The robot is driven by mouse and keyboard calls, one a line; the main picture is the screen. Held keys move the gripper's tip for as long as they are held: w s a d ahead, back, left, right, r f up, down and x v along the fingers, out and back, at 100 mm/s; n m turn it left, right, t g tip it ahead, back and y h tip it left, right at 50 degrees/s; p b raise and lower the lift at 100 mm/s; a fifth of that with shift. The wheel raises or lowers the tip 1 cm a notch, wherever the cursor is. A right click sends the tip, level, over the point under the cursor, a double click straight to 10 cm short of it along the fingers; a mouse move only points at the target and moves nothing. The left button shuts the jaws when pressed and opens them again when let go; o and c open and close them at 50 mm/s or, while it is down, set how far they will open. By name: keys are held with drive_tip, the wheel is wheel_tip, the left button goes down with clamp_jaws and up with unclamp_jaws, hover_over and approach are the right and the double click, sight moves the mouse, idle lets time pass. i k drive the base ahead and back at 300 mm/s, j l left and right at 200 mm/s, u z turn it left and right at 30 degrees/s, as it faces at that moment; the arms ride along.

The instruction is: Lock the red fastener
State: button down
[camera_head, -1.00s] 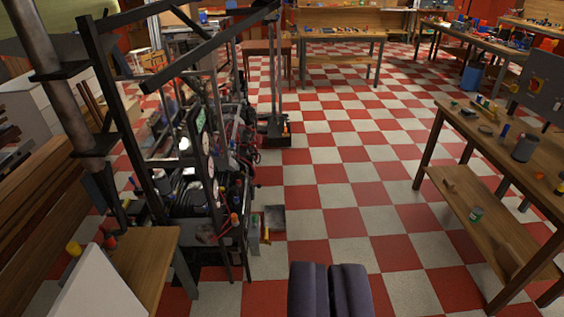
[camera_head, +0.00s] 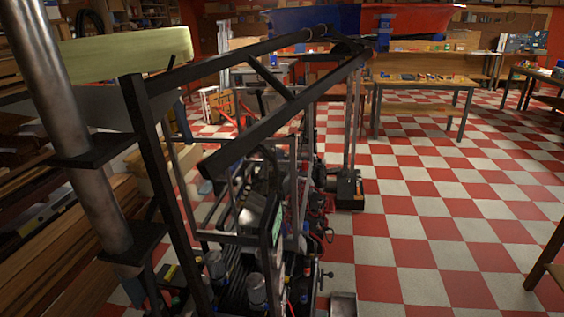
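I cannot make out a red fastener in this view. A large blue and red body (camera_head: 318,18) spans the top edge, its left part blue and its right part red, cut off by the frame. Small blue pieces (camera_head: 384,32) sit at its underside, too small to tell.
A black-barred frame (camera_head: 250,135) with dense machinery (camera_head: 262,240) fills the left and centre, close to me. A thick metal pole (camera_head: 80,130) stands at far left. A wooden bench (camera_head: 425,83) stands at the back.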

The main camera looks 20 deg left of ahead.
sight(305, 167)
drive_tip(key=i+j, duration=0.15)
drive_tip(key=i+j+u, duration=0.1)
drive_tip(key=j, duration=0.2)
drive_tip(key=i+l, duration=1)
drive_tip(key=l, duration=0.15)
drive_tip(key=i+l+u, duration=0.1)
drive_tip(key=i+l, duration=0.5)
drive_tip(key=i, duration=1.05)
